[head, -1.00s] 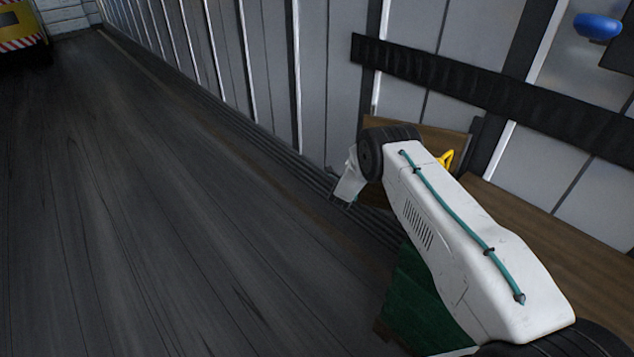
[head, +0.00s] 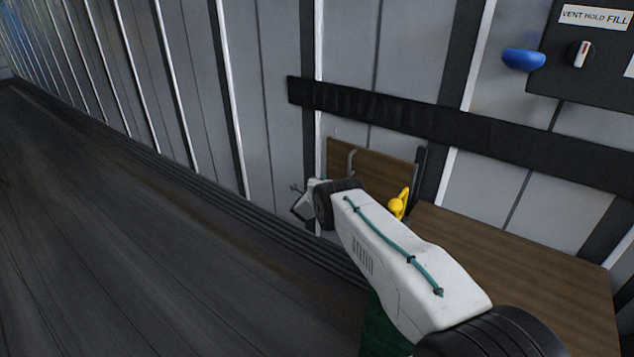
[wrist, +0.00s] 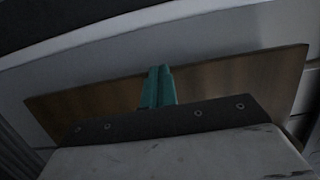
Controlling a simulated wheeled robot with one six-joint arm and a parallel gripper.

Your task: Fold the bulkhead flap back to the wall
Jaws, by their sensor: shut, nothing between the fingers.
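A brown wood panel (head: 385,175), which looks like the flap, stands by the ribbed grey wall, with a grey bracket on its face. A yellow latch-like piece (head: 398,204) is at its lower right, beside a dark upright. My gripper (head: 297,189) is at the panel's left, partly hidden by my own wrist. In the wrist view its teal fingers (wrist: 158,88) are together and empty. A wood panel (wrist: 90,105) spans that view behind the fingers. I cannot tell whether they touch it. My arm hides the panel's lower part in the head view.
A larger brown board (head: 530,260) lies right of the flap. A black rail (head: 400,120) crosses the wall above. A blue knob (head: 523,59) and a dark control panel (head: 590,50) are at upper right. The dark plank floor (head: 120,250) at left is clear.

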